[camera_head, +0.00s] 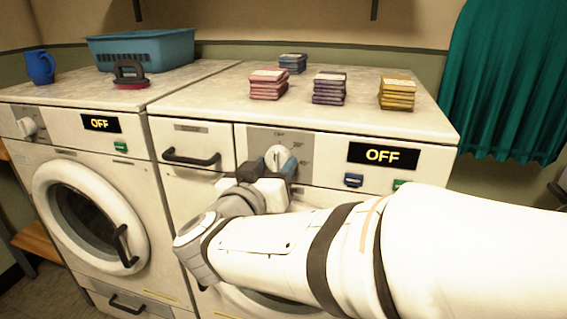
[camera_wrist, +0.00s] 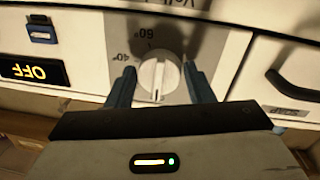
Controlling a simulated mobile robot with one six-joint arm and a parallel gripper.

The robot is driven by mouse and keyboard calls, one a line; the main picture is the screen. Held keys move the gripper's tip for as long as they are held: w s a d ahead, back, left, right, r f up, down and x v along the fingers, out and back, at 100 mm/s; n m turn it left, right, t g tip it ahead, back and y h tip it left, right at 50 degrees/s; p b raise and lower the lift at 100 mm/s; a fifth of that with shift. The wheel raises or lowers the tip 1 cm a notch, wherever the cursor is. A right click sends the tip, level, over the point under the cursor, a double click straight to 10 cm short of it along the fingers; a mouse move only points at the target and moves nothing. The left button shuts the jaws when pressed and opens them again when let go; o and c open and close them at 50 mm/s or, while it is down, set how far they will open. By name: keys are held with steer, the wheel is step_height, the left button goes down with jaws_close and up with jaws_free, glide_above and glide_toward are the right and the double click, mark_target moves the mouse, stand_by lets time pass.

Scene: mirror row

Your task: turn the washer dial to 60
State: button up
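The washer dial (camera_head: 276,157) is a round white knob on the grey panel of the right washer (camera_head: 330,145). In the wrist view the dial (camera_wrist: 159,76) is seen upside down, with 40° and 60° printed around it. A small dark mark shows at its lower rim in that view, on the side away from the 60. My gripper (camera_wrist: 158,73) is open, with one blue finger on each side of the dial; I cannot tell whether either touches it. In the head view my gripper (camera_head: 268,166) partly covers the panel. The washer display (camera_head: 385,154) reads OFF.
A blue button (camera_head: 353,180) and a green one (camera_head: 399,184) sit below the display. A drawer handle (camera_head: 191,158) is left of the dial. A second washer (camera_head: 90,160) stands at left. Folded stacks, a blue basket (camera_head: 140,50), a brush and a jug stand on top.

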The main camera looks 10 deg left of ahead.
steer(key=c, duration=0.6)
steer(key=shift+o, duration=0.2)
